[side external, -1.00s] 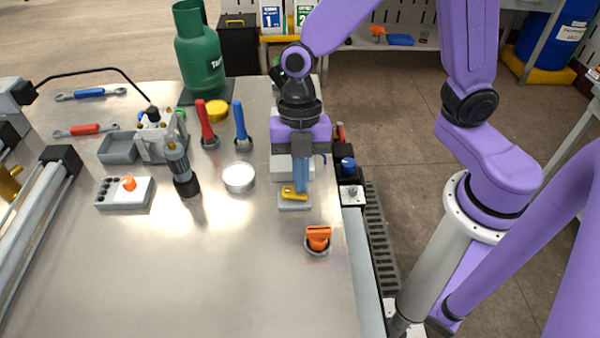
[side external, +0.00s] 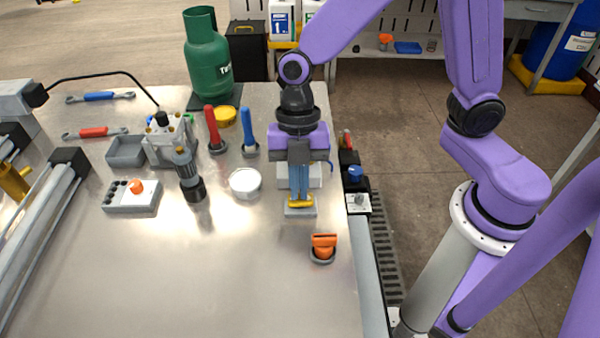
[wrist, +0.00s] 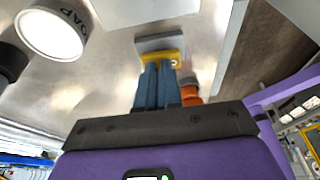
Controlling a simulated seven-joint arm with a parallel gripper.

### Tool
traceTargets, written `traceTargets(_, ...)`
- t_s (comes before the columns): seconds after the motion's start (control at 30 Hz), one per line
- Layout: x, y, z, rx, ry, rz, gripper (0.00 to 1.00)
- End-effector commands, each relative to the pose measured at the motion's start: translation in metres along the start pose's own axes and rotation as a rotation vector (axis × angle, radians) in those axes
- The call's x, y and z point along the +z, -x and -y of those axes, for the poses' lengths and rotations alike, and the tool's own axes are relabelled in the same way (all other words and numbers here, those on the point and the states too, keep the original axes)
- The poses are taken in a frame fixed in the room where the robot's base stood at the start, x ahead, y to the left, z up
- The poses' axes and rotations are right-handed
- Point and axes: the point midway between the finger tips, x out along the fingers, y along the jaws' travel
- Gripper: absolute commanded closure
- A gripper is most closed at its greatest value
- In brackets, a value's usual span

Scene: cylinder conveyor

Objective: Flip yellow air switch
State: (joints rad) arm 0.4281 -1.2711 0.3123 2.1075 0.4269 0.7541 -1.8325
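The yellow air switch (side external: 300,202) sits on a small grey block (side external: 300,212) near the right edge of the metal table. It also shows in the wrist view (wrist: 174,57), with its grey block (wrist: 160,43) just beyond. My gripper (side external: 299,194) points down at the switch. In the wrist view its two blue-grey fingers (wrist: 158,66) lie side by side with almost no gap, and their tips overlap the near edge of the yellow part. I cannot tell whether they touch it. The fingers hide part of the switch.
An orange switch (side external: 323,243) on a round grey base stands in front of my gripper. A white round tin (side external: 245,182), a blue-handled tool (side external: 248,138) and a red-handled one (side external: 212,128) stand to the left. The table's front middle is clear.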

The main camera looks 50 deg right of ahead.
Motion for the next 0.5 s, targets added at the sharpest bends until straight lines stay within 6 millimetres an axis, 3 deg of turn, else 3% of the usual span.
traceTargets(0.17,-0.004,0.014,-0.002,0.007,0.001,0.000,1.00)
traceTargets(0.5,-0.011,0.081,-0.005,0.008,0.002,0.000,1.00)
